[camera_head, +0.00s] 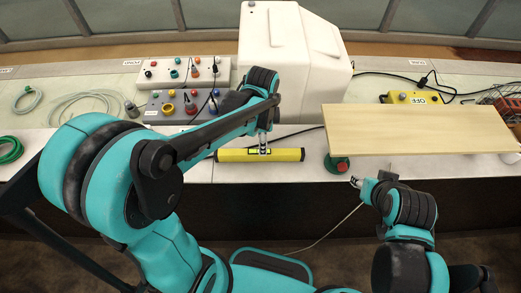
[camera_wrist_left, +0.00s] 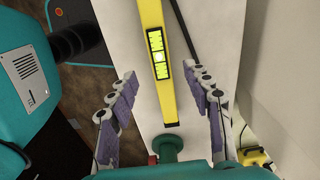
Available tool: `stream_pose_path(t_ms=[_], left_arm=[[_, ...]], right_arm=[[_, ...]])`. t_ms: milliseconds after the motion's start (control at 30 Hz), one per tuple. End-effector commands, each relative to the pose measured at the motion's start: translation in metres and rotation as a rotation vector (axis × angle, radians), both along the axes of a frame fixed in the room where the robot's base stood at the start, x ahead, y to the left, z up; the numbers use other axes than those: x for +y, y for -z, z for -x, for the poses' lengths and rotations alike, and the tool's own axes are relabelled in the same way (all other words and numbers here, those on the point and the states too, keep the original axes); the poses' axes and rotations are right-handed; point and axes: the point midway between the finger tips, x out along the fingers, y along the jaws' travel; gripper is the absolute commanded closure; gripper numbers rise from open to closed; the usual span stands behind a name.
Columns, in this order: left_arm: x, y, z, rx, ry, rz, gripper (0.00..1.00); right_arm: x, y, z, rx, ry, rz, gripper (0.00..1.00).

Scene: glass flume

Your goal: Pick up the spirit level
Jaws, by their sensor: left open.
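The yellow spirit level (camera_head: 235,156) lies flat along the front of the pale bench, left of the wooden board. In the left wrist view the level (camera_wrist_left: 168,98) runs lengthwise between the fingers, its green vial window facing up. My left gripper (camera_head: 264,145) is right over the level's middle. Its fingers (camera_wrist_left: 159,78) are spread apart, one on each side of the level, with a gap on both sides; nothing is gripped. My right gripper (camera_head: 358,181) is in front of the bench, below the board's front edge; its jaws are too small to read.
A wooden board (camera_head: 420,128) covers the bench's right part. A green round fitting (camera_head: 336,164) stands near the level's right end. A large white tank (camera_head: 290,55) and control panels (camera_head: 180,105) stand behind. A yellow box (camera_head: 412,98) sits beyond the board. Hoses (camera_head: 85,98) lie left.

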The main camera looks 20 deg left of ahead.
Motion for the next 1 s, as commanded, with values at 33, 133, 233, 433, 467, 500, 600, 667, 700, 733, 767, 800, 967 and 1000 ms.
stream_pose_path(t_ms=[33, 133, 233, 433, 467, 500, 600, 667, 700, 733, 767, 800, 967, 1000], left_arm=[[-0.002, 0.002, -0.002, 0.01, 0.022, -0.001, 0.5], [-0.002, 0.012, -0.003, 0.018, 0.043, -0.002, 0.5], [-0.002, 0.025, -0.003, 0.019, 0.043, -0.003, 0.5], [0.002, 0.052, -0.002, 0.018, 0.04, -0.002, 0.5], [0.003, 0.057, -0.001, 0.017, 0.04, -0.002, 0.5], [0.004, 0.064, -0.001, 0.017, 0.039, -0.002, 0.5], [0.003, 0.076, -0.001, 0.017, 0.04, -0.002, 0.5], [0.003, 0.08, -0.001, 0.017, 0.04, -0.002, 0.5], [0.003, 0.081, -0.001, 0.017, 0.04, -0.002, 0.5], [0.003, 0.082, -0.001, 0.017, 0.04, -0.002, 0.5], [0.003, 0.082, -0.001, 0.017, 0.04, -0.002, 0.5], [0.003, 0.081, -0.001, 0.017, 0.04, -0.002, 0.5], [0.003, 0.081, -0.001, 0.017, 0.04, -0.002, 0.61], [0.003, 0.081, -0.001, 0.017, 0.04, -0.002, 0.71]], right_arm=[[0.0, -0.002, 0.0, 0.0, 0.0, 0.0, 0.6], [0.0, 0.001, 0.0, 0.0, 0.0, 0.0, 0.6], [0.0, 0.005, 0.0, 0.0, 0.0, 0.0, 0.6], [0.0, 0.015, 0.0, 0.0, 0.0, 0.0, 0.6], [0.0, 0.017, 0.0, 0.0, 0.0, 0.0, 0.6], [0.0, 0.019, 0.0, 0.0, 0.0, 0.0, 0.6], [0.0, 0.022, 0.0, 0.0, 0.0, 0.0, 0.6], [0.0, 0.023, 0.0, 0.0, 0.0, 0.0, 0.6], [0.0, 0.023, 0.0, 0.0, 0.0, 0.0, 0.6], [0.0, 0.023, 0.0, 0.0, 0.0, 0.0, 0.6], [0.0, 0.023, 0.0, 0.0, 0.0, 0.0, 0.6], [0.0, 0.022, 0.0, 0.0, 0.0, 0.0, 0.6], [0.0, 0.022, 0.0, 0.0, 0.0, 0.0, 0.6], [0.0, 0.022, 0.0, 0.0, 0.0, 0.0, 0.6]])
